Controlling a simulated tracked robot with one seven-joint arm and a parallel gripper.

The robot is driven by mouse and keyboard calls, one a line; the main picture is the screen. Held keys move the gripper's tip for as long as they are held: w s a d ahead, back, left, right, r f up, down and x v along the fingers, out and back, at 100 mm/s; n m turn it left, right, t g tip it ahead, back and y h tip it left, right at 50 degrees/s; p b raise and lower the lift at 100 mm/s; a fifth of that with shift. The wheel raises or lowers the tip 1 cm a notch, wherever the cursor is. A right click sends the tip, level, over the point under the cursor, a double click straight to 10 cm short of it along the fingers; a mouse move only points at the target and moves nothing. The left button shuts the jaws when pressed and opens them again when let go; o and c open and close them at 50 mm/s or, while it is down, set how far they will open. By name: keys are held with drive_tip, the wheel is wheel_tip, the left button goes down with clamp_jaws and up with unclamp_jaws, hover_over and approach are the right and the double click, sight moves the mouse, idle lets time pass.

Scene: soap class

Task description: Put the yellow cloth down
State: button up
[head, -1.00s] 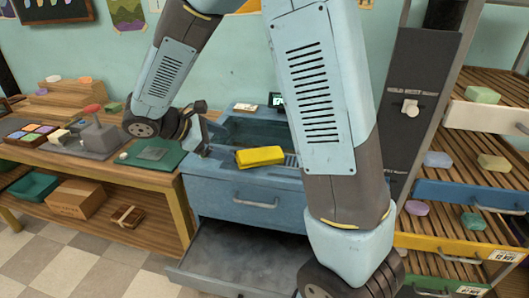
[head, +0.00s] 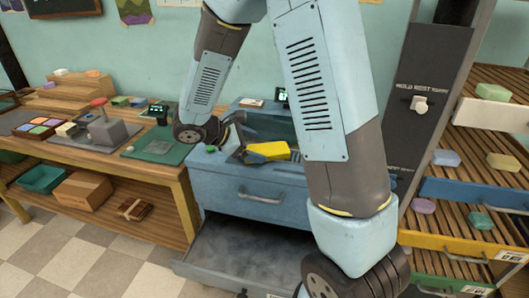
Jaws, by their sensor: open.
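The yellow cloth (head: 270,150) lies at the top of the blue cabinet (head: 225,191), by its open basin. It looks like a folded, flat bundle. My gripper (head: 246,156) is at the cloth's left end, with its dark fingers pointing right and partly covering that end. The fingers look apart. I cannot tell whether they touch the cloth or are around its edge. My arm hides the area to the right of the cloth.
An open drawer (head: 235,255) juts out low at the cabinet's front. A wooden bench (head: 150,172) with a green mat (head: 157,150) and a grey press (head: 108,132) stands at left. A rack (head: 480,170) with several soap bars is at right.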

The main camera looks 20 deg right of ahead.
sight(261, 148)
drive_tip(key=x, duration=0.4)
drive_tip(key=shift+w+f, duration=0.1)
drive_tip(key=shift+c, duration=0.4)
drive_tip(key=c, duration=1.1)
